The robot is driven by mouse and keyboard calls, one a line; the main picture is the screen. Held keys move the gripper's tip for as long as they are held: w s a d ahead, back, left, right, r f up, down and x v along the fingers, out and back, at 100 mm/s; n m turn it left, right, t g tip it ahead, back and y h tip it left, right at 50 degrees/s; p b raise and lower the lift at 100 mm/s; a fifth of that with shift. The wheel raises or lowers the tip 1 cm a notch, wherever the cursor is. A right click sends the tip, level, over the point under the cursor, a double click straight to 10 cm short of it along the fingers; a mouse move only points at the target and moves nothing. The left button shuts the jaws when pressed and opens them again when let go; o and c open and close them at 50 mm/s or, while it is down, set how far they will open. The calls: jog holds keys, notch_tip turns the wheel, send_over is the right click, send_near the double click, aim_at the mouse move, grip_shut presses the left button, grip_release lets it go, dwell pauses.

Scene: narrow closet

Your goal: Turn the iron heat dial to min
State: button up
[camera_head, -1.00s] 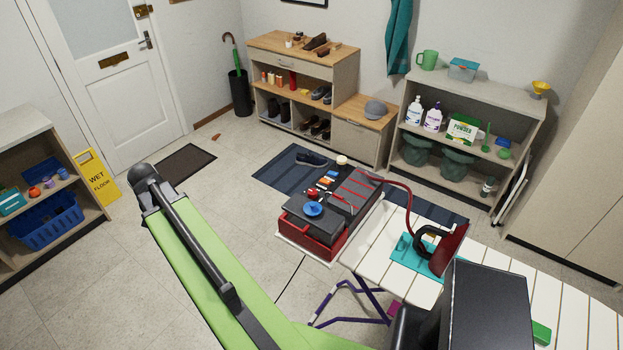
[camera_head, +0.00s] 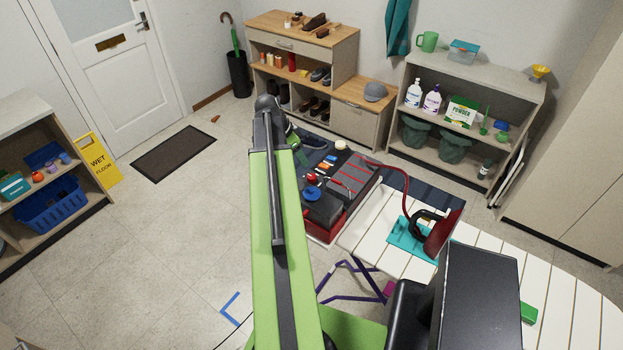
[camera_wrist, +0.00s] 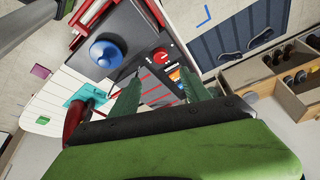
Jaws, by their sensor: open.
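The iron (camera_head: 443,234) is dark red with a black handle. It stands on a teal pad (camera_head: 408,238) on the white slatted ironing board (camera_head: 375,225). A red hose runs from it to the black and red case beside the board. I cannot make out the heat dial or its setting on the iron. In the wrist view the iron (camera_wrist: 76,116) is at the left, partly hidden by my gripper's body. My gripper (camera_wrist: 160,92) is open and empty, its two dark green fingers apart, pointing over the case and well apart from the iron.
The case carries a blue round knob (camera_head: 312,194) and small coloured items. A dark screen-like box (camera_head: 485,300) blocks part of the board. Shelves with bottles (camera_head: 445,150) and a shoe cabinet (camera_head: 300,65) line the back wall. Open floor lies to the left.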

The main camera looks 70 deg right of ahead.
aim_at(312, 177)
jog(key=b+x, duration=1.1)
jog(key=x, duration=0.2)
jog(key=shift+d+f, duration=0.1)
jog(key=shift+f, duration=0.3)
jog(key=shift+r, duration=0.15)
grip_shut()
jog(key=shift+s+d, duration=0.1)
jog(key=shift+d, duration=0.4)
jog(key=shift+a, duration=0.5)
